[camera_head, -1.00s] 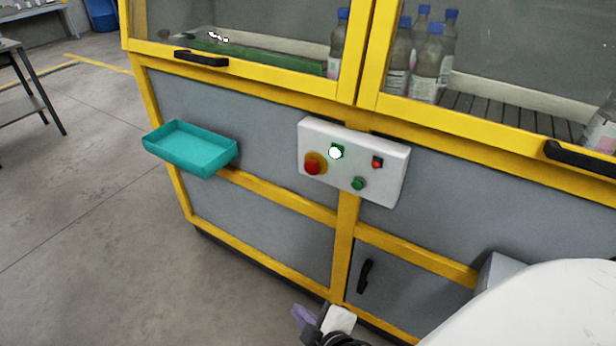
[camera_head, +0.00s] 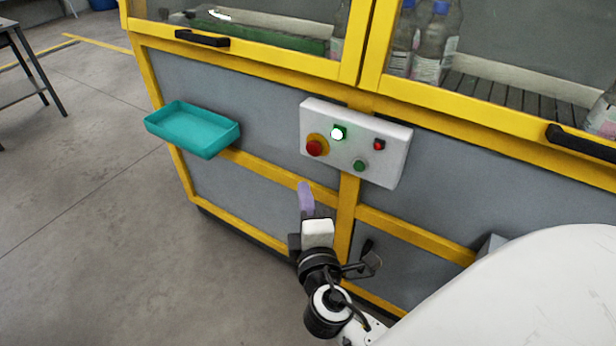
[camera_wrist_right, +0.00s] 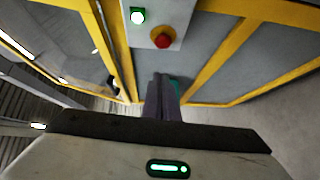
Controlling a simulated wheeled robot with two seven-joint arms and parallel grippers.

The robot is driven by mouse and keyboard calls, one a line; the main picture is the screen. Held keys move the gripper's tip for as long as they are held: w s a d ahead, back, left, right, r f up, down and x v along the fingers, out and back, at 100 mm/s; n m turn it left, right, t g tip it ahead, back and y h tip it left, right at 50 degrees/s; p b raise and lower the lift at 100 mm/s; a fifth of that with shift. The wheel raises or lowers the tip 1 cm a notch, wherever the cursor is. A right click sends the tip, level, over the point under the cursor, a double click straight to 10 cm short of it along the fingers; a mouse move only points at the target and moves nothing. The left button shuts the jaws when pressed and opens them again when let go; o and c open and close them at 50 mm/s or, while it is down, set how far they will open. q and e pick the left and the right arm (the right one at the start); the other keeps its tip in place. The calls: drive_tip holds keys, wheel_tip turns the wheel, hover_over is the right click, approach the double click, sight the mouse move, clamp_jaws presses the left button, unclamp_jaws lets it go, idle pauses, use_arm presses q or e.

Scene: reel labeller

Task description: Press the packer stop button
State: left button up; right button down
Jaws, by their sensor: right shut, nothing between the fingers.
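A white control panel (camera_head: 390,177) is fixed to the front of the yellow-framed machine. It carries a red mushroom button (camera_head: 314,148) on a yellow disc, a lit white-green button (camera_head: 338,133), a small red button (camera_head: 379,144) and a green button (camera_head: 359,166). My right gripper (camera_head: 305,192) is below the panel, apart from it, with its purple-grey fingers shut and empty. In the right wrist view the fingers (camera_wrist_right: 163,95) are together, and the red mushroom button (camera_wrist_right: 162,37) and lit button (camera_wrist_right: 137,17) show beyond them. My left gripper is not in view.
A teal tray (camera_head: 236,133) juts out left of the panel. Black handles (camera_head: 202,38) stick out from the glazed doors above, with bottles (camera_head: 434,45) behind the glass. Open floor lies at left.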

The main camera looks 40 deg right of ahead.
drive_tip(key=p, duration=0.1)
approach(307, 149)
drive_tip(key=w+a, duration=0.2)
drive_tip(key=w, duration=0.1)
drive_tip(key=d, duration=0.1)
drive_tip(key=w+d, duration=0.1)
drive_tip(key=d, duration=0.1)
drive_tip(key=d+p, duration=0.1)
drive_tip(key=shift+w+d, duration=0.2)
drive_tip(key=shift+w, duration=0.1)
